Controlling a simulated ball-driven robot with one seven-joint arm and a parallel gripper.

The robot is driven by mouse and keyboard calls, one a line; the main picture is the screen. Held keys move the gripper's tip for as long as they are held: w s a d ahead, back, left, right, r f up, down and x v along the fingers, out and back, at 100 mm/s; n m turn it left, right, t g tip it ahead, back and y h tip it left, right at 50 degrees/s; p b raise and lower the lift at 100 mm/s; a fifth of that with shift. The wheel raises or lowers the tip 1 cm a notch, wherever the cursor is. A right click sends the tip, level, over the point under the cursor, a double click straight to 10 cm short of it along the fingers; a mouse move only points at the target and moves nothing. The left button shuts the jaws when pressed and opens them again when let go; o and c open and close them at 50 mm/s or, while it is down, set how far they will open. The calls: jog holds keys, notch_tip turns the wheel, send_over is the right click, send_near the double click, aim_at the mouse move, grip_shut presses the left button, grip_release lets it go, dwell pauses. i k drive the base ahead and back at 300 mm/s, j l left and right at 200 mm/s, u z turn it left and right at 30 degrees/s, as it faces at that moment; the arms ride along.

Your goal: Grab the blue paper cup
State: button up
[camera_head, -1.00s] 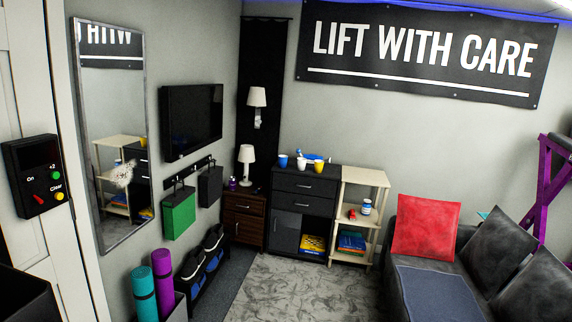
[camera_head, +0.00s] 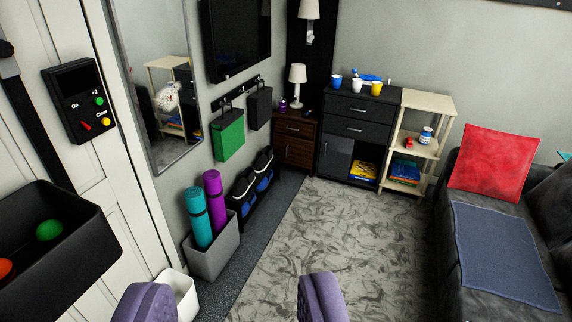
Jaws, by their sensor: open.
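A blue cup (camera_head: 337,82) stands on top of the black dresser (camera_head: 362,105) at the back of the room. A white cup (camera_head: 357,86) and a yellow cup (camera_head: 376,88) stand to its right, with a blue object (camera_head: 374,77) behind them that is too small to make out. My gripper (camera_head: 235,302) shows at the bottom edge as two purple fingers set wide apart, open and empty. It is far from the dresser, across the room from the cup.
A grey patterned rug (camera_head: 330,235) covers clear floor ahead. A dark sofa (camera_head: 455,265) with a red cushion (camera_head: 493,162) is on the right. A grey bin (camera_head: 213,250) with rolled mats, a shoe rack (camera_head: 252,185) and a black wall bin (camera_head: 75,255) line the left.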

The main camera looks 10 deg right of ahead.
aim_at(336, 79)
jog(key=i+l+z, duration=0.25)
jog(key=i, duration=0.95)
jog(key=i+z, duration=0.25)
jog(key=i, duration=3.75)
jog(key=i+l+u, duration=0.1)
jog(key=i, duration=0.7)
jog(key=i+l, duration=0.15)
jog(key=i, duration=0.65)
jog(key=j+u, duration=0.05)
